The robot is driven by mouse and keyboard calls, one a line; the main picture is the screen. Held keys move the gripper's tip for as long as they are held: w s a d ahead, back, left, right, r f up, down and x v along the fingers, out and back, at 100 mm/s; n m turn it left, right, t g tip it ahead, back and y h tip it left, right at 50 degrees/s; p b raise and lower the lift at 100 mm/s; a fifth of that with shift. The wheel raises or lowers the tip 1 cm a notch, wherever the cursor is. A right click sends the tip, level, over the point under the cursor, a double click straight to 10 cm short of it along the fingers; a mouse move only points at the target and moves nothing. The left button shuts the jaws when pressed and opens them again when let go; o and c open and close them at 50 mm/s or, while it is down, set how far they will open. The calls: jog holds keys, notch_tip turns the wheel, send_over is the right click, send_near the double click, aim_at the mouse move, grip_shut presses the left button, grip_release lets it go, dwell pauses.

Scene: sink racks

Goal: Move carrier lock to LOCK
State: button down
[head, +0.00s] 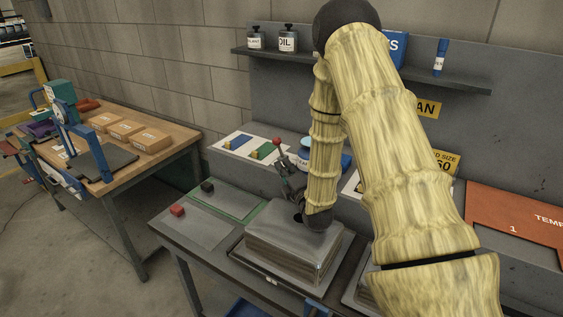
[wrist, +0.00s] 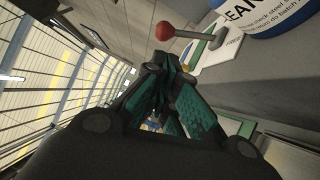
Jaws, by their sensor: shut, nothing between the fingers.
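A lever with a red ball knob (head: 277,142) stands just beyond my gripper in the head view, in front of the white panel; I take it to be the carrier lock. In the wrist view the red knob (wrist: 165,31) is at the top centre, with its metal shaft running to the right. My gripper (head: 283,166) is shut and empty, just below the knob in the head view. In the wrist view its fingers (wrist: 160,76) meet below the knob, with a visible gap between. No LOCK marking is readable, and the lever's base is partly hidden.
A grey block-shaped carrier (head: 290,250) sits under my arm. A white panel (head: 236,143) with blue and green patches lies behind. A wooden bench (head: 176,135) stands at left.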

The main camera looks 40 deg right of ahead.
jog(key=p+x, duration=0.2)
jog(key=x, duration=0.6)
jog(key=shift+w+p, duration=0.15)
jog(key=shift+p, duration=0.25)
jog(key=shift+w+a, duration=0.1)
jog(key=shift+a, duration=0.05)
